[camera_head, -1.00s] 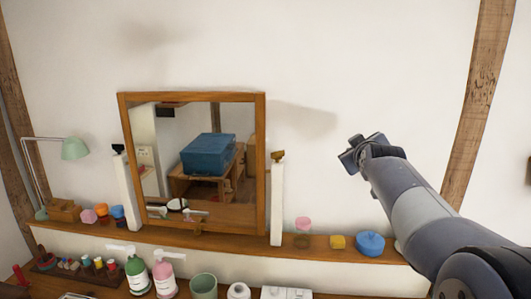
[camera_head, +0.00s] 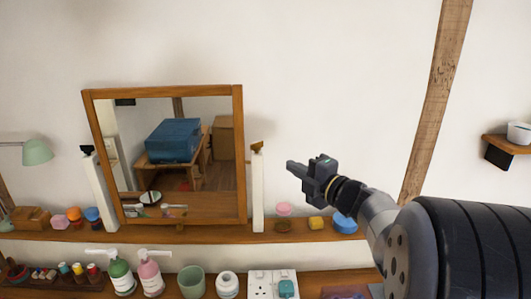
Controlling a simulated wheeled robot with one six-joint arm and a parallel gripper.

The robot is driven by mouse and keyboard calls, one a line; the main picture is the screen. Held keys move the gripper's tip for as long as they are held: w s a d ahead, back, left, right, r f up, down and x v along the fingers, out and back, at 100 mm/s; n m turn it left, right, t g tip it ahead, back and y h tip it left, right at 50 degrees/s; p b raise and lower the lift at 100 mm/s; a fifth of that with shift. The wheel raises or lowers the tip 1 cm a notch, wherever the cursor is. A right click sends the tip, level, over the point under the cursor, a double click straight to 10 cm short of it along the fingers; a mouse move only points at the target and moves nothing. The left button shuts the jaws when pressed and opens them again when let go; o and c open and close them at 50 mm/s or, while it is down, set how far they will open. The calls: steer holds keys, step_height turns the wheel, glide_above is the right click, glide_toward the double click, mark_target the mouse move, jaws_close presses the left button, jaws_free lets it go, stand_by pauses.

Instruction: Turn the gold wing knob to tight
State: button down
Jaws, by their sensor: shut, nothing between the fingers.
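The gold wing knob (camera_head: 257,146) sits on top of the white post (camera_head: 257,190) at the right side of the wood-framed mirror (camera_head: 238,150). A black knob (camera_head: 87,150) tops the matching post at the mirror's left side. My gripper (camera_head: 292,168) is to the right of the gold knob and a little lower in the picture, pointing left toward the post. Its fingers are shut and empty, and a gap shows between them and the post. The knob's exact angle is too small to tell.
A wooden ledge (camera_head: 190,235) carries a pink-lidded jar (camera_head: 284,210), a yellow block (camera_head: 316,223) and a blue round pot (camera_head: 345,223) below my gripper. Soap bottles, a green cup (camera_head: 191,282) and a socket panel (camera_head: 261,289) stand lower in front. The wall above is clear.

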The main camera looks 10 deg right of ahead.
steer(key=p, duration=0.4)
glide_toward(253, 146)
steer(key=x, duration=0.5)
steer(key=shift+w+r, duration=0.1)
steer(key=shift+w, duration=0.15)
steer(key=shift+w+a, duration=0.25)
steer(key=shift+w, duration=0.45)
steer(key=shift+a+b, duration=0.15)
steer(key=shift+b, duration=0.15)
